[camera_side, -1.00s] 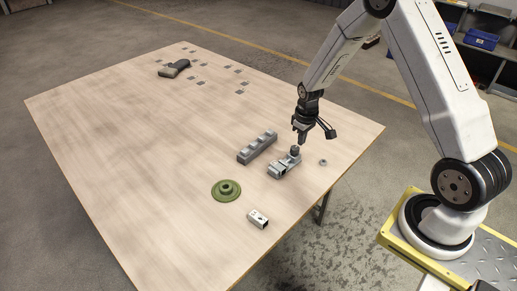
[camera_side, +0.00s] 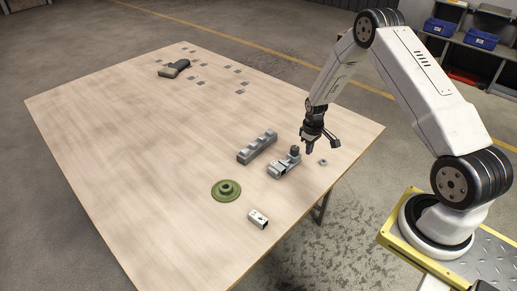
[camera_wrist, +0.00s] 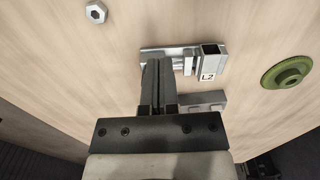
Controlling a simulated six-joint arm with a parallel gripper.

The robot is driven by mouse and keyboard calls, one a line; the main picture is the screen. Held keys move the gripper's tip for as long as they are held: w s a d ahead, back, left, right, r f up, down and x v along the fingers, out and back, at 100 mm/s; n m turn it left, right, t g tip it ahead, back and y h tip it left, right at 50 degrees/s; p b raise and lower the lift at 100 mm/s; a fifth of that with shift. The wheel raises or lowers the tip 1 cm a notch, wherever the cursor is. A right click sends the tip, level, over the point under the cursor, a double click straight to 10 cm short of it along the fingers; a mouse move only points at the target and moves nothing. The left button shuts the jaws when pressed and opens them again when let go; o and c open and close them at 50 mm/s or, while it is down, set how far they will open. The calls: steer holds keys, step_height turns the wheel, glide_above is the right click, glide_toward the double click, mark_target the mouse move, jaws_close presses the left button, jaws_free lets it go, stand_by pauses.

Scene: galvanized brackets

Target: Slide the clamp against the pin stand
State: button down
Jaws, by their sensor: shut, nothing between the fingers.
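The pin stand seems to be the long grey block (camera_side: 257,147) with a row of raised studs. It stands behind and left of the clamp, with a narrow gap between. In the wrist view this block (camera_wrist: 207,100) is partly hidden. My gripper (camera_side: 309,152) is shut and empty, just right of the clamp's knob end.
A nut (camera_side: 322,162) lies right of my gripper. A green flanged disc (camera_side: 226,190) and a small silver bracket (camera_side: 258,219) lie nearer the front. A dark object (camera_side: 174,68) and several grey squares lie far back. The table's left and middle are clear.

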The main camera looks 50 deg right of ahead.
mark_target(279, 156)
step_height(279, 156, down, 9)
steer(key=shift+r, duration=0.1)
steer(key=shift+w, duration=1.95)
steer(key=shift+w, duration=0.15)
steer(key=shift+w, duration=4.5)
steer(key=shift+r, duration=0.1)
